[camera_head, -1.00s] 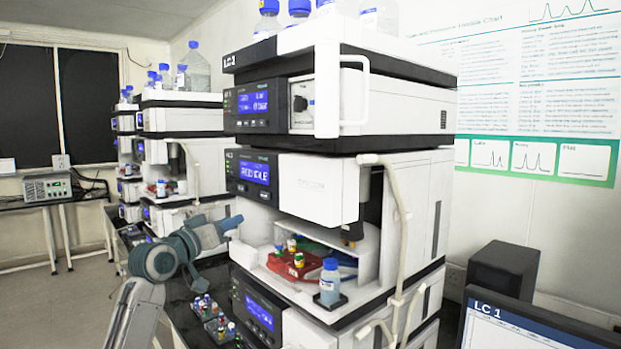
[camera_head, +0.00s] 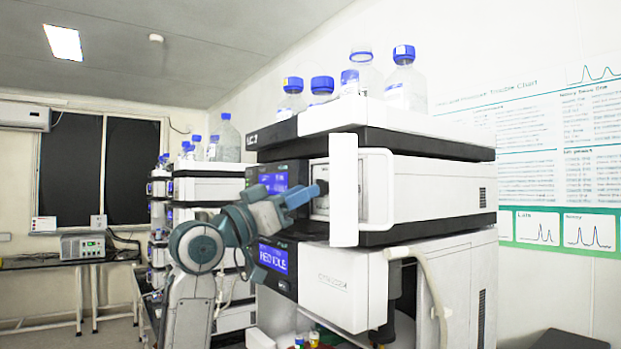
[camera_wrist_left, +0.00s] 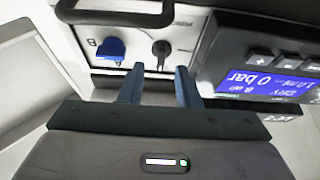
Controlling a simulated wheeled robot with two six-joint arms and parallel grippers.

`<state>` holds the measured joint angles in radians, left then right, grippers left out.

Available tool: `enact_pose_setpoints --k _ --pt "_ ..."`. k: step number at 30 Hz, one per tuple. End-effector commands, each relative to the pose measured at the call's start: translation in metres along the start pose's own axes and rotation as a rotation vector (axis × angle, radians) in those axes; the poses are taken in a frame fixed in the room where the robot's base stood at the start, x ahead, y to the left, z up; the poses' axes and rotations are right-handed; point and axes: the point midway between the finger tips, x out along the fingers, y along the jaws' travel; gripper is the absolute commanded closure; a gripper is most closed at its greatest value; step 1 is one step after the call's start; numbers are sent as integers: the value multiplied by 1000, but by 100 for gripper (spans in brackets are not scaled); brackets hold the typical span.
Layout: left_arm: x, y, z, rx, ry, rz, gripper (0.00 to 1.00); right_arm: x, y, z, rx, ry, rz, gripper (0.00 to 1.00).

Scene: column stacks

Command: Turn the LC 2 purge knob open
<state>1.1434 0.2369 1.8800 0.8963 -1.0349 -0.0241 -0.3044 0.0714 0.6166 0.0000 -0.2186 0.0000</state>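The pump module's front panel (camera_wrist_left: 190,35) shows in the left wrist view, with a round black knob (camera_wrist_left: 161,50) that has a light pointer mark. A blue part (camera_wrist_left: 110,50) sits on the same panel, left of the knob. My left gripper (camera_wrist_left: 158,70) is open, its two blue-grey fingers pointing at the panel with the knob ahead between them; nothing is held. In the head view my left gripper (camera_head: 305,195) reaches in front of the upper module and hides most of the knob area. The stack's label (camera_head: 258,138) is hard to read. My right gripper is not in view.
A white door-like frame (camera_head: 344,190) stands out just right of my left gripper. The lower module's white cover (camera_head: 335,285) juts out below. Blue-capped bottles (camera_head: 405,80) stand on top. A display (camera_wrist_left: 265,80) reading 0 bar lies beside the knob.

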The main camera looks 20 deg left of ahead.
Motion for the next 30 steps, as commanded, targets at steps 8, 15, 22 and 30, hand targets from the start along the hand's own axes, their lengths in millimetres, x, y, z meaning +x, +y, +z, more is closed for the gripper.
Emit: enact_pose_setpoints --k 8,15,22,30 --pt "27 0 0 0 0 0 70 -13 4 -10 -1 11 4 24" --pt "28 0 1 1 0 -1 70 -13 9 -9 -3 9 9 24" --pt "28 0 0 1 0 -1 100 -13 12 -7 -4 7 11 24" --pt "28 0 0 -23 1 -12 100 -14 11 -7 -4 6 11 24"
